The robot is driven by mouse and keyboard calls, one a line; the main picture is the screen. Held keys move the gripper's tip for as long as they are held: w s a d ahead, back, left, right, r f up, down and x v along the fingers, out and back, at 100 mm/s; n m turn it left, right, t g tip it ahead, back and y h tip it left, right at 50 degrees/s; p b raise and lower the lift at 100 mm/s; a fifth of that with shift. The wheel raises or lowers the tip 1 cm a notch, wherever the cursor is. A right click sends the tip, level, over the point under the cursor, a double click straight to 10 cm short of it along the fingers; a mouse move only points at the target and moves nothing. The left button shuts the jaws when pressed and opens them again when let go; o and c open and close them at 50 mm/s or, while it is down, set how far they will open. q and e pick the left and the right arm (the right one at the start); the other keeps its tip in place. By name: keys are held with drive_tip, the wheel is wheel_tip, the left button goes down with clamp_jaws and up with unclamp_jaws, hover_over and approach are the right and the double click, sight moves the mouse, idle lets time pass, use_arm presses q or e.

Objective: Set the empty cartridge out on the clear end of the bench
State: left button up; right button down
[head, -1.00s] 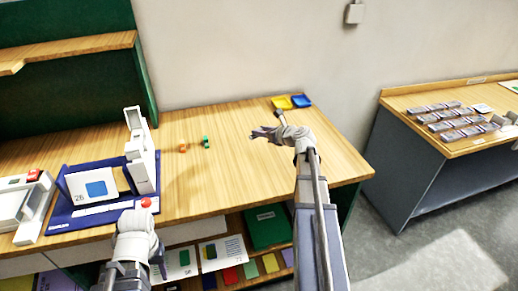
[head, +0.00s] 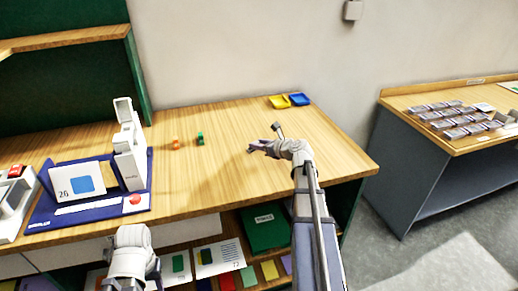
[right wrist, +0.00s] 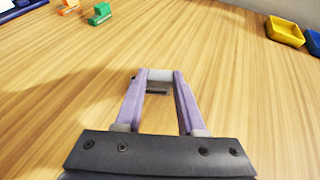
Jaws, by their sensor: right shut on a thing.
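My right gripper (head: 252,149) is over the bench (head: 240,185), toward its right end, where the wood around it is bare. In the right wrist view, its two purple fingers (right wrist: 158,80) are shut on a small grey cartridge (right wrist: 158,87), only partly visible between the tips. I cannot tell whether the cartridge touches the wood. My left arm shows at the bottom of the head view, but its gripper fingers are out of sight.
A small orange piece (head: 176,143) and a green piece (head: 200,139) stand left of the gripper. Yellow (head: 278,102) and blue (head: 299,99) trays lie at the back. A navy stand with a white device (head: 130,165) is at left. The bench's right end is clear.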

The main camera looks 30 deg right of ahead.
drive_tip(key=shift+r, duration=0.1)
drive_tip(key=c, duration=0.5)
unclamp_jaws()
drive_tip(key=shift+r, duration=0.2)
drive_tip(key=p+v, duration=0.4)
drive_tip(key=v, duration=0.6)
drive_tip(key=shift+s, duration=0.35)
drive_tip(key=shift+s+d+r+p, duration=0.2)
drive_tip(key=shift+s+p, duration=0.15)
drive_tip(key=shift+s, duration=0.25)
